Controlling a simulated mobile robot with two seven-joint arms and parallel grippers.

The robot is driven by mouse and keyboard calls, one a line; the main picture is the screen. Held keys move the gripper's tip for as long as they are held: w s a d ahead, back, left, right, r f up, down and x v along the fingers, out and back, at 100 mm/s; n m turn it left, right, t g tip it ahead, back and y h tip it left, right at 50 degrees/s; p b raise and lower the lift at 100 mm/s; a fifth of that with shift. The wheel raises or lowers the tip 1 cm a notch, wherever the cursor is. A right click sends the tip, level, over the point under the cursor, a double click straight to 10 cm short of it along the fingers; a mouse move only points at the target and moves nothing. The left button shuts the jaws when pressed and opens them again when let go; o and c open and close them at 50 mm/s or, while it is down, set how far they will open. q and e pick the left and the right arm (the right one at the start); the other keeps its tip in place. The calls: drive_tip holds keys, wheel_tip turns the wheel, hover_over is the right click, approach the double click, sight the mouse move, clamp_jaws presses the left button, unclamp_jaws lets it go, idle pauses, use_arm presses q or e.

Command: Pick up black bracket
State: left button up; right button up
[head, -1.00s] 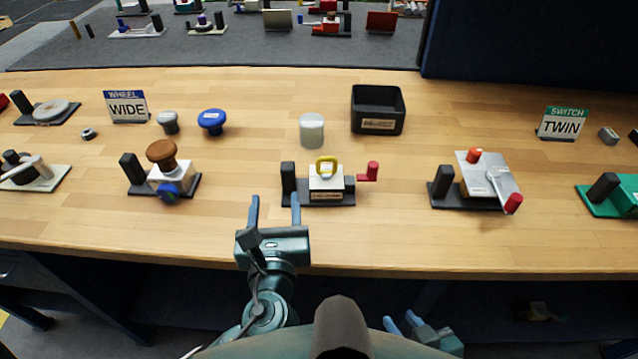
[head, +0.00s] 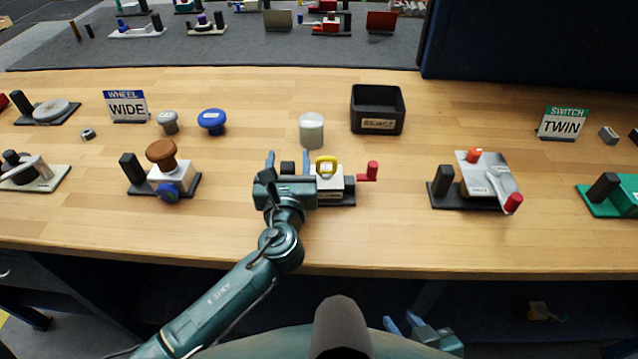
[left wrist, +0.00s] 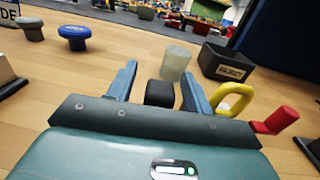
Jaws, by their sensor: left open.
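The black bracket (head: 347,199) is the dark base of the centre device, with an upright black post (left wrist: 159,94) at its left end. It carries a pale block with a yellow loop handle (head: 326,165) and a red-knobbed crank (head: 372,170). My left gripper (head: 288,157) is open, with its fingers on either side of the post; the wrist view shows the post between them. I cannot tell whether they touch it. The gripper hides most of the bracket's left part in the head view. My right gripper (head: 402,321) is open and empty, low below the table edge.
A translucent cup (head: 312,131) and a black bin (head: 378,110) stand behind the device. A brown-knobbed device (head: 163,172) is to the left and a red-handled one (head: 485,182) to the right.

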use_arm(q)
drive_tip(key=shift+w, duration=0.1)
clamp_jaws()
idle(0.5)
drive_tip(key=shift+r, duration=0.1)
